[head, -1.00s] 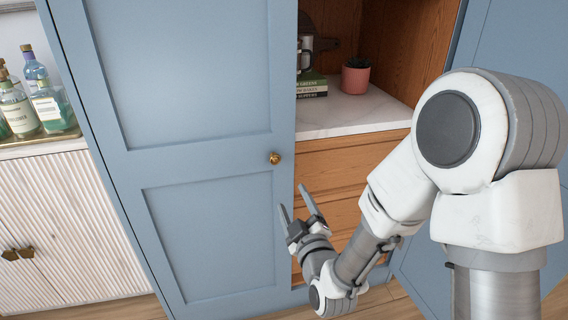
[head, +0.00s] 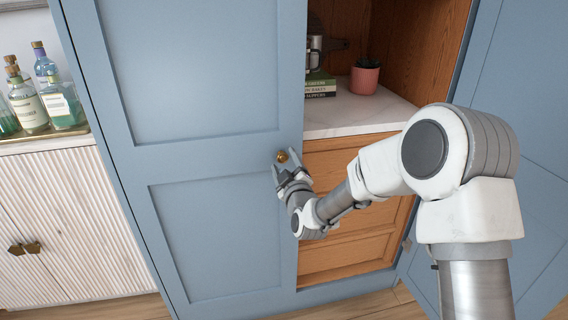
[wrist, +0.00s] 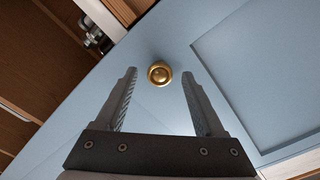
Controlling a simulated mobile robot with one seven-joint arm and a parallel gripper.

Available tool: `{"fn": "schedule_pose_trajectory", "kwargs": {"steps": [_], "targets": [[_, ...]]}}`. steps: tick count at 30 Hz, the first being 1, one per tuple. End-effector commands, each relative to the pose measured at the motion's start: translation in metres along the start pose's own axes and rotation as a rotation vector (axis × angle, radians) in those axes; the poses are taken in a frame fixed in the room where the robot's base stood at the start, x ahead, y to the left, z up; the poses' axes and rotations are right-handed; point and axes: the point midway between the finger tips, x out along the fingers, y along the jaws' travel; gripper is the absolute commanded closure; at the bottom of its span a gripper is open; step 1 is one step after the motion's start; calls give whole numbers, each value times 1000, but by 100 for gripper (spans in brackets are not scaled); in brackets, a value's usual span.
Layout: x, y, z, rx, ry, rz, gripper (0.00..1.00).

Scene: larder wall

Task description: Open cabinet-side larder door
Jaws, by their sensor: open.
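The cabinet-side larder door (head: 215,130) is a blue panelled door standing across the left part of the larder in the head view. Its round brass knob (head: 281,157) sits near the door's right edge. The knob also shows in the wrist view (wrist: 159,74), just beyond the fingertips and centred between them. My gripper (head: 285,168) is open and empty, right at the knob in the head view. In the wrist view its two fingers (wrist: 160,75) point at the door, one on each side of the knob. I see no contact with the knob.
The larder's right side is open, showing wooden drawers (head: 345,220), a marble shelf (head: 350,113), books (head: 320,84) and a potted plant (head: 365,76). Another blue door (head: 530,110) stands at right. A ribbed white cabinet (head: 70,225) with bottles (head: 62,105) on it is at left.

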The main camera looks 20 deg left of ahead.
Motion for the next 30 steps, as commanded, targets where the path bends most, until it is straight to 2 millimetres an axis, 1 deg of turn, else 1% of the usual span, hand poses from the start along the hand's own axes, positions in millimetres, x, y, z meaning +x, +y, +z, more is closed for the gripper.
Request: {"fn": "schedule_pose_trajectory", "kwargs": {"steps": [4, 13, 17, 18, 20, 21, 23, 24, 25, 30], "targets": [[8, 0, 0, 0, 0, 1, 29], [9, 0, 0, 0, 0, 0, 29], [9, 0, 0, 0, 0, 0, 52], [9, 0, 0, 0, 0, 0, 60], [9, 0, 0, 0, 0, 0, 70], [9, 0, 0, 0, 0, 1, 78], [9, 0, 0, 0, 0, 1, 88], [9, 0, 0, 0, 0, 1, 96], [9, 0, 0, 0, 0, 1, 100], [9, 1, 0, 0, 0, 1, 100]]}}
